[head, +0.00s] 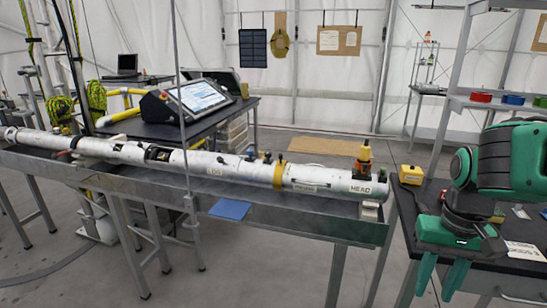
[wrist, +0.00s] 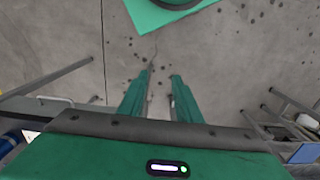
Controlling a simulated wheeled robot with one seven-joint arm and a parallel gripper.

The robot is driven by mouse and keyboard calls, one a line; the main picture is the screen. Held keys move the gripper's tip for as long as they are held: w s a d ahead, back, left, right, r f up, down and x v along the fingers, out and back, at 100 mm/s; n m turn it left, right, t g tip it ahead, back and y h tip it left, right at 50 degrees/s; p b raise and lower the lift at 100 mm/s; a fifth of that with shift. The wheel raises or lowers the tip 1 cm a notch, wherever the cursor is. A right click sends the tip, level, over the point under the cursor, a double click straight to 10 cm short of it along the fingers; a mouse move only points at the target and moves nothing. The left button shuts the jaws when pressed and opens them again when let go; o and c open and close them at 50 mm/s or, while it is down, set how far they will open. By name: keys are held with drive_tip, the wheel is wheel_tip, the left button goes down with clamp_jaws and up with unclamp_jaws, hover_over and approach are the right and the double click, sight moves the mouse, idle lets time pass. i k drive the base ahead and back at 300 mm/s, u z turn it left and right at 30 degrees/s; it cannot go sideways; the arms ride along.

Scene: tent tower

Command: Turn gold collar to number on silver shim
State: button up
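The gold collar (head: 280,175) is a narrow ring around the long white tube (head: 225,168), between the "LDS" marking and the "HEAD" end. Any numbers on it are too small to read. I cannot make out the silver shim with certainty; a small pale piece (head: 521,212) lies on the black table, too small to identify. My gripper (head: 436,292) hangs fingers down at the lower right, in front of the black table and well apart from the collar. In the wrist view my gripper (wrist: 160,80) is open and empty, above bare floor.
The tube lies in a grey metal trough (head: 290,212) on legs. The black table (head: 430,196) at right holds a yellow box (head: 411,175) and a paper sheet (head: 526,251). A screen console (head: 198,96) stands behind the tube.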

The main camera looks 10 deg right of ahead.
sight(279, 169)
drive_tip(key=u, duration=0.05)
drive_tip(key=i, duration=0.6)
drive_tip(key=z, duration=0.9)
drive_tip(key=k, duration=1.1)
drive_tip(key=u, duration=1)
drive_tip(key=i, duration=1)
